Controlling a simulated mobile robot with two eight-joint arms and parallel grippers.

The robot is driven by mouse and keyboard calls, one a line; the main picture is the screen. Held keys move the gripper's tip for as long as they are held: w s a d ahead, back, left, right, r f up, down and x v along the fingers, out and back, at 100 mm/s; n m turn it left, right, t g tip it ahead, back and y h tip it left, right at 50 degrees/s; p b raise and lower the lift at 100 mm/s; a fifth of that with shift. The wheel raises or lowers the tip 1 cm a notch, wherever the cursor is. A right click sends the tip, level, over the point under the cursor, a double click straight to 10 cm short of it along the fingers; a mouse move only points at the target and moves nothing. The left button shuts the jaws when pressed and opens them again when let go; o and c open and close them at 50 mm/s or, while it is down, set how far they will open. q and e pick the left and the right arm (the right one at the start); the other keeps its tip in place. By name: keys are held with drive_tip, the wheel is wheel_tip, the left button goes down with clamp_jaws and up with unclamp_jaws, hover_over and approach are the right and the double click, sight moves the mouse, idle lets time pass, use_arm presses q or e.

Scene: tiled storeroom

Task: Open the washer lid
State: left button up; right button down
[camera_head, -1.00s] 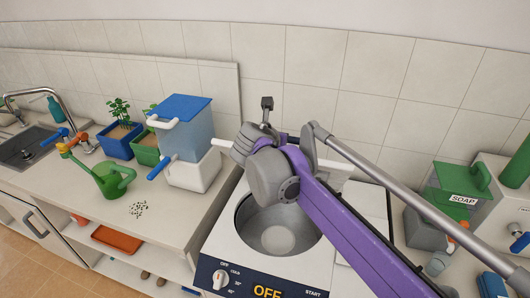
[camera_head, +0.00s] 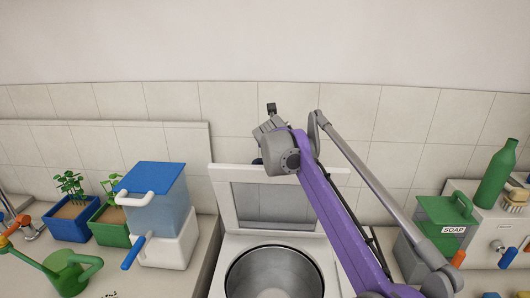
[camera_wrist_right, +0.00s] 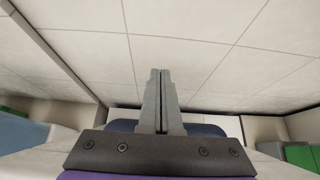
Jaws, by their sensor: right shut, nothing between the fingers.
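The washer (camera_head: 230,250) is at bottom centre in the head view, with its round metal drum (camera_head: 275,278) uncovered. Its lid (camera_head: 226,198), a white frame around a grey window, stands raised at the back of the washer, near the tiled wall. My purple right arm crosses in front of the lid's right part, with its wrist at the lid's top edge. My left gripper is not in view.
Left of the washer are a blue-lidded container (camera_head: 165,215), plant pots (camera_head: 68,222) and a green watering can (camera_head: 65,275). To the right are a green-and-grey soap box (camera_head: 440,215) and a green bottle (camera_head: 497,172). The tiled wall (camera_head: 400,150) closes off the back.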

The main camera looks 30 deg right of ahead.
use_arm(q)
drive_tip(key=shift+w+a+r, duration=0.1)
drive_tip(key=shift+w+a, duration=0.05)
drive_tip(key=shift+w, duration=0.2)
use_arm(e)
drive_tip(key=shift+w+d, duration=0.6)
drive_tip(key=shift+w, duration=0.3)
idle(0.8)
